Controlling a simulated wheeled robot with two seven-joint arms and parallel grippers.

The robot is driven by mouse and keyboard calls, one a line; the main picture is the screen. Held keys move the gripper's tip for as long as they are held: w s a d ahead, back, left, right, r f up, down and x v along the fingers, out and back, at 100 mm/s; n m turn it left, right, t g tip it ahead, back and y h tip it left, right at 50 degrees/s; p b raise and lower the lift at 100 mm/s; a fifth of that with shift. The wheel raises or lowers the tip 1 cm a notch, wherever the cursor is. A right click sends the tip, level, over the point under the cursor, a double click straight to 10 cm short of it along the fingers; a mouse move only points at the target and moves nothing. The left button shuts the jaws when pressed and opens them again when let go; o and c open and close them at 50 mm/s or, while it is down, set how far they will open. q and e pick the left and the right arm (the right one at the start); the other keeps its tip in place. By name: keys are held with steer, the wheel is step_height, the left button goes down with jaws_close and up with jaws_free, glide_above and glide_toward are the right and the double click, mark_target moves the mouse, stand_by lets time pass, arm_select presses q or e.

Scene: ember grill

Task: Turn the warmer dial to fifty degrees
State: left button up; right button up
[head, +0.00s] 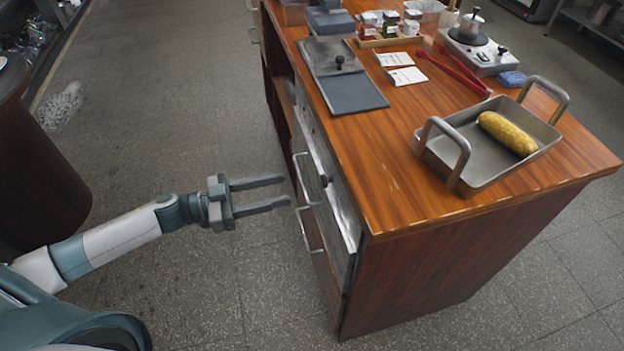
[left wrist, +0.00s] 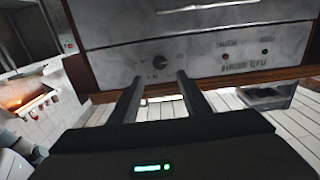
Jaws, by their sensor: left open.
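The warmer dial (left wrist: 159,62) is a small dark round knob on a grey metal panel (left wrist: 205,58). Marks surround it, too small to read. In the head view the dial (head: 325,181) shows as a dark knob on the counter's left side. My left gripper (head: 285,190) is open and empty, its fingers pointing at that side. In the left wrist view the left gripper's fingertips (left wrist: 160,77) are on either side of and slightly below the dial, with a gap before the panel. My right gripper is not in view.
Metal bar handles (head: 303,181) stick out from the counter side near my left gripper.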

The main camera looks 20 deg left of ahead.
mark_target(322, 181)
arm_select(q)
steer(key=p+x, duration=0.1)
steer(key=x, duration=0.8)
steer(key=shift+p, duration=0.35)
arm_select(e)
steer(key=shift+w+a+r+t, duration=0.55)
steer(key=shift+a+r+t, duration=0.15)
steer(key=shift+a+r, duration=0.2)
arm_select(q)
steer(key=shift+c, duration=0.3)
steer(key=c, duration=0.9)
